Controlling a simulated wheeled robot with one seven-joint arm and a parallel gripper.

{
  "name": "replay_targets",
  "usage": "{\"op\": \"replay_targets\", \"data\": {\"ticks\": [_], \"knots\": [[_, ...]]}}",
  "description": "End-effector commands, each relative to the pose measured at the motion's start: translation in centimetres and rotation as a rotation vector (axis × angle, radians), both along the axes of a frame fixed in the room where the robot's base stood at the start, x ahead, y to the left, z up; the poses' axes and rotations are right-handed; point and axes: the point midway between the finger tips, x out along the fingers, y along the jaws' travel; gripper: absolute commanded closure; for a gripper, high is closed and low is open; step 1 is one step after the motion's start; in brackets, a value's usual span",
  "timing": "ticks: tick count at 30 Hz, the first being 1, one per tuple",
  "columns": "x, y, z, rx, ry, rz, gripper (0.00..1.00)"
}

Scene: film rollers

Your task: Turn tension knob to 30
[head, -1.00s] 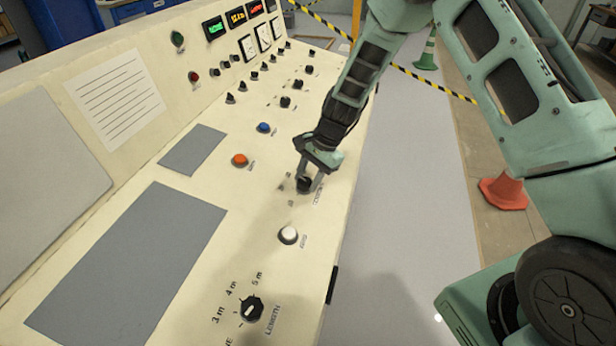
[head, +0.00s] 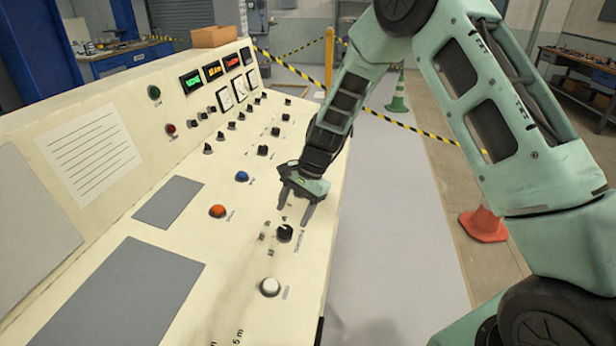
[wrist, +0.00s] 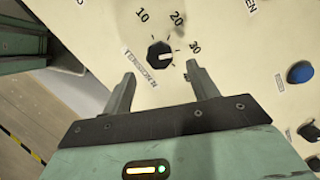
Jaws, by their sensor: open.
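The tension knob (head: 285,233) is a round black dial on the cream sloping panel (head: 250,285). In the wrist view the knob (wrist: 160,54) shows a white pointer mark directed right, on the side of the printed 30 (wrist: 195,47). I cannot tell whether it lines up exactly with that tick. The 10 and 20 are printed above the knob. My gripper (head: 295,214) is open and empty, just above and behind the knob, with its fingers apart from it. In the wrist view my gripper (wrist: 161,78) has one finger on each side, below the knob.
A white button (head: 270,287) lies nearer on the panel. An orange button (head: 217,211) and a blue button (head: 242,176) lie to the left. Several small black knobs stand farther up. Floor lies right of the panel, with an orange cone (head: 483,225).

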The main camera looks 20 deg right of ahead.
Motion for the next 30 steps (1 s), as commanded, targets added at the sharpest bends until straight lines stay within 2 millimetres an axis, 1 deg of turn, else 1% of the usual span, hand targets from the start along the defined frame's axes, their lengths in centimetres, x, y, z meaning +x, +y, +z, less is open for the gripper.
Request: {"op": "replay_targets", "data": {"ticks": [1, 3, 9, 12, 15, 18, 21, 30], "knots": [[0.0, -0.6, 1.1, -0.002, -0.004, -0.002, 0.41], [0.0, -1.2, 2.7, -0.001, -0.006, -0.002, 0.41], [-0.1, -2.9, 6.9, -0.001, -0.005, -0.001, 0.41], [-0.2, -3.5, 8.7, -0.001, -0.003, -0.002, 0.41], [-0.2, -4.1, 10.1, -0.001, -0.002, -0.002, 0.41], [-0.3, -4.5, 10.9, -0.001, -0.001, -0.002, 0.41], [-0.3, -4.6, 11.4, -0.001, 0.000, -0.001, 0.41], [-0.3, -4.7, 11.5, 0.000, 0.000, -0.001, 0.41]]}}
